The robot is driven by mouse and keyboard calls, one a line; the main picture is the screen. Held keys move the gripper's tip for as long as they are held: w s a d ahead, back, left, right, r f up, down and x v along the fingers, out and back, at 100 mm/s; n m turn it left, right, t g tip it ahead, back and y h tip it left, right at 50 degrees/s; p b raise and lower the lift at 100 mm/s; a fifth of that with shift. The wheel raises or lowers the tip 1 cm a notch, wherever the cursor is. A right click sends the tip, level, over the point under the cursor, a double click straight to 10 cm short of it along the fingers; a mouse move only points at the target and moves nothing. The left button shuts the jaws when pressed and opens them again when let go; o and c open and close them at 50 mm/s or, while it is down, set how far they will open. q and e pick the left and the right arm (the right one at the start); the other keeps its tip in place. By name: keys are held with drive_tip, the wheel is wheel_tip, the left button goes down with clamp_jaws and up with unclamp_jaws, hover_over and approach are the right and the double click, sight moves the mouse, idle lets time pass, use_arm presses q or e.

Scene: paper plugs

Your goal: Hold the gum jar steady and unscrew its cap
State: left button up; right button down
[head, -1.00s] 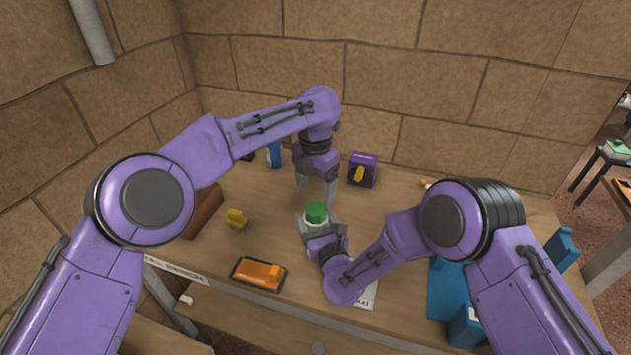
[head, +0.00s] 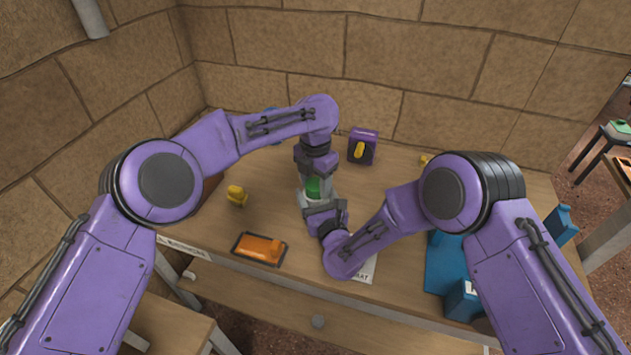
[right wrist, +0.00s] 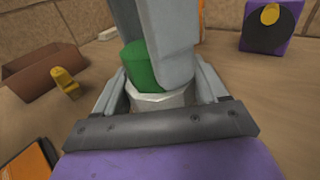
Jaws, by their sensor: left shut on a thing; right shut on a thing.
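The gum jar has a green cap (head: 314,188) and a pale body, and it stands upright on the table. In the right wrist view the green cap (right wrist: 139,65) sits on top of the whitish jar body (right wrist: 158,100). My right gripper (right wrist: 160,97) is shut on the jar body, one finger on each side. My left gripper (head: 315,183) comes from above and is shut on the cap. Its grey fingers cover part of the cap in both views. The jar's lower part is hidden by my right gripper in the head view.
A purple box with a yellow knob (head: 362,147) stands behind the jar. A yellow piece (head: 236,195) and a dark tray with an orange thing (head: 259,249) are to the left. A blue holder (head: 447,265) is at the right, partly behind my right arm.

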use_arm(q)
drive_tip(key=n, duration=0.3)
drive_tip(key=shift+n, duration=0.3)
drive_tip(key=n, duration=0.6)
drive_tip(key=shift+r+n, duration=0.1)
drive_tip(key=shift+n, duration=0.3)
drive_tip(key=n, duration=0.6)
drive_tip(key=shift+n, duration=0.4)
drive_tip(key=n, duration=0.9)
drive_tip(key=shift+n, duration=0.4)
drive_tip(key=n, duration=1.3)
drive_tip(key=shift+n, duration=0.4)
